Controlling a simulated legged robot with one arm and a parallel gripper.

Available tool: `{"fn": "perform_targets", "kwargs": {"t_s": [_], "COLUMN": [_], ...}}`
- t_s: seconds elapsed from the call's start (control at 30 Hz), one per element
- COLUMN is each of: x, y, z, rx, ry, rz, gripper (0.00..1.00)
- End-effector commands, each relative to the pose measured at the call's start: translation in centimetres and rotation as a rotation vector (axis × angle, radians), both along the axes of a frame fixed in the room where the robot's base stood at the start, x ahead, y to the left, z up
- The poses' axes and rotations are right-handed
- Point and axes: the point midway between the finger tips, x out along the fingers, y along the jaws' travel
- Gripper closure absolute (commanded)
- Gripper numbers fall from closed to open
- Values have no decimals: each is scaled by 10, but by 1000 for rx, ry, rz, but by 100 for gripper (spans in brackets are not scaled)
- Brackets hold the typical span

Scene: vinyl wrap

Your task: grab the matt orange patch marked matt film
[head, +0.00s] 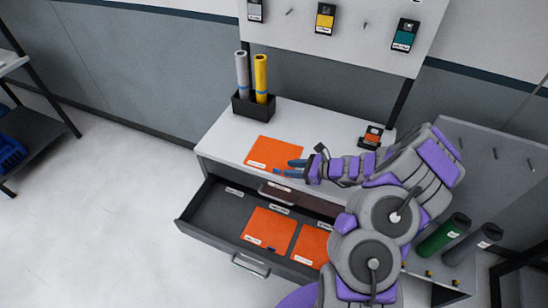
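One orange patch (273,150) lies flat on the white desktop, with a small white label at its lower left corner. Two more orange patches lie in the open drawer, one in the middle (267,228) and one to its right (312,243), partly hidden by my arm. The label text is too small to read, so I cannot tell which patch is marked matt film. My gripper (292,168) has its two blue fingers apart with nothing seen between them. It is at the right edge of the desktop patch; I cannot tell whether it touches.
A dark holder (254,107) with a silver and a yellow roll stands at the desk's back left. A small orange-and-black item (372,135) stands at the back right. The drawer (206,212) juts out in front. Green (442,236) and dark rolls are at the right.

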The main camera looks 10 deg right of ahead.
Motion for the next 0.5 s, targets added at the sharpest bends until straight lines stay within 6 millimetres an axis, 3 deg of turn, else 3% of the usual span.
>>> {"fn": "perform_targets", "kwargs": {"t_s": [0.5], "x": [24], "y": [41], "z": [-25], "rx": [-2], "ry": [0], "rz": [0], "gripper": [64]}}
